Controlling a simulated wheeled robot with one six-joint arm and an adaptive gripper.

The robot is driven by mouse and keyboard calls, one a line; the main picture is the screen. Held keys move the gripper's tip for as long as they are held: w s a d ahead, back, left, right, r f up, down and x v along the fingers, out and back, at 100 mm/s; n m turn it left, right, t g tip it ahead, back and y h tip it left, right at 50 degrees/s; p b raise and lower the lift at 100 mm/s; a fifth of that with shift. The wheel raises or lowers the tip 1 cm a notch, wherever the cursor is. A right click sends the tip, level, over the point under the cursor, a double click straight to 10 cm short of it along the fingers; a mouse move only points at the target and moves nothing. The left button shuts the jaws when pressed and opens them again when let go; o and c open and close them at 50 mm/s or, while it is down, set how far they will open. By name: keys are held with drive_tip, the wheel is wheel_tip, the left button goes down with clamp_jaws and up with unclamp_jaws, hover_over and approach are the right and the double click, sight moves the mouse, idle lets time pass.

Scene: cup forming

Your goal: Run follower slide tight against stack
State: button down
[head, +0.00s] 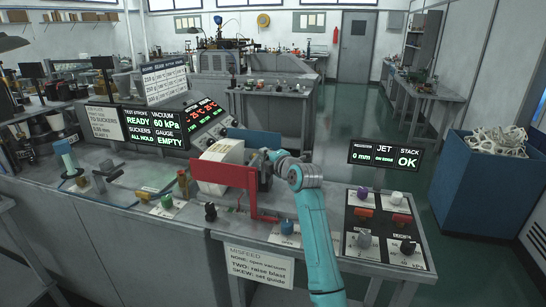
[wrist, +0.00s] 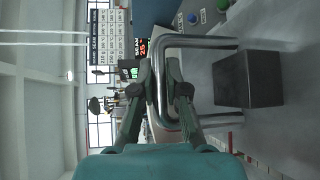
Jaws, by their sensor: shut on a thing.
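My gripper (head: 268,158) is at the right end of the feeder on the bench, behind the red guide (head: 224,175). The wrist view shows my gripper (wrist: 163,72) with its fingers closed around a bent metal bar handle (wrist: 205,42), which I take to be the follower slide's. A dark grey block (wrist: 247,80) is beside the handle. The cream-white stack (head: 222,151) stands left of my gripper, partly hidden by the red guide. Whether the slide touches the stack is hidden. A display (head: 385,154) reads 0 mm and STACK OK.
A knob panel (head: 384,228) is at the right front of the bench, right of my arm. A blue knob (head: 287,227) and a black knob (head: 211,211) stand along the front edge. A blue bin (head: 478,185) stands on the floor at the right.

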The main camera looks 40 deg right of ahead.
drive_tip(key=c, duration=1.2)
unclamp_jaws()
drive_tip(key=v, duration=1.2)
drive_tip(key=shift+f, duration=0.1)
drive_tip(key=shift+s, duration=0.15)
